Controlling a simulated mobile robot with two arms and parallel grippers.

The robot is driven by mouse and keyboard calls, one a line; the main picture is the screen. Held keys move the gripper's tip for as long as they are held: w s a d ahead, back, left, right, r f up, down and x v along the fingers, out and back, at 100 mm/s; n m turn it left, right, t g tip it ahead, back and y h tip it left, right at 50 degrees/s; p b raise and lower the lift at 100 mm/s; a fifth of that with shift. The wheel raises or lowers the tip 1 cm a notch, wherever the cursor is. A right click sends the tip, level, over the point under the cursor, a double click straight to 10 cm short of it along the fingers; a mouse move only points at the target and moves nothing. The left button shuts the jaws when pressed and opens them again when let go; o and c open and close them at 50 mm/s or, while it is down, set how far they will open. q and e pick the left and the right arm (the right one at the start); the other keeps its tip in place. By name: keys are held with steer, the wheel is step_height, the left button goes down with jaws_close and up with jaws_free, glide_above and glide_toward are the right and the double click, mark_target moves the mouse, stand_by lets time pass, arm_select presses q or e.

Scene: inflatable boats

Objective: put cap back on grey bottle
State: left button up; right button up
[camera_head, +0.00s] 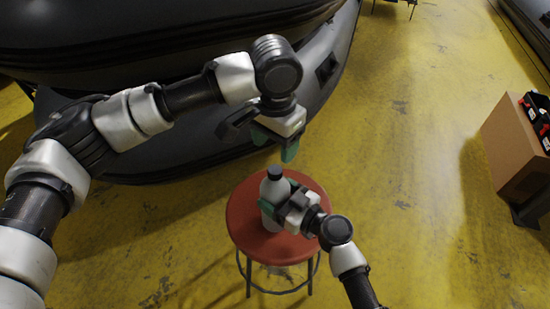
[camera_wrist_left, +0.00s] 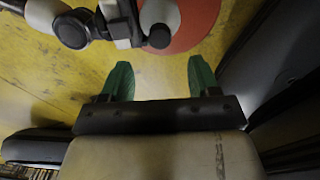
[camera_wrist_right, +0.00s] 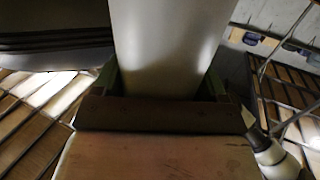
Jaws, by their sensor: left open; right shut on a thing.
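The grey bottle (camera_head: 270,190) is upright over the red stool and appears to stand on its seat (camera_head: 240,222). A dark cap (camera_head: 274,172) sits at the top of the bottle; it also shows in the left wrist view (camera_wrist_left: 158,37). How tightly it sits cannot be told. My right gripper (camera_head: 278,207) is shut around the bottle's body, which fills the space between its fingers in the right wrist view (camera_wrist_right: 170,45). My left gripper (camera_head: 276,144) is open and empty, above and apart from the cap. Its green fingers show in the left wrist view (camera_wrist_left: 160,80).
A large dark inflatable boat (camera_head: 180,150) lies behind the stool. A cardboard box (camera_head: 510,145) with dark items stands at the far right. The yellow floor (camera_head: 420,220) right of the stool is clear.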

arm_select(q)
step_height(320, 180, up, 5)
steer(key=shift+f, duration=0.1)
arm_select(e)
steer(key=o, duration=1.7)
steer(key=shift+o, duration=0.2)
steer(key=shift+s+d, duration=0.1)
arm_select(q)
steer(key=shift+f+b, duration=0.8)
arm_select(e)
steer(key=v, duration=1)
steer(key=shift+s+d, duration=0.2)
steer(key=shift+d, duration=0.1)
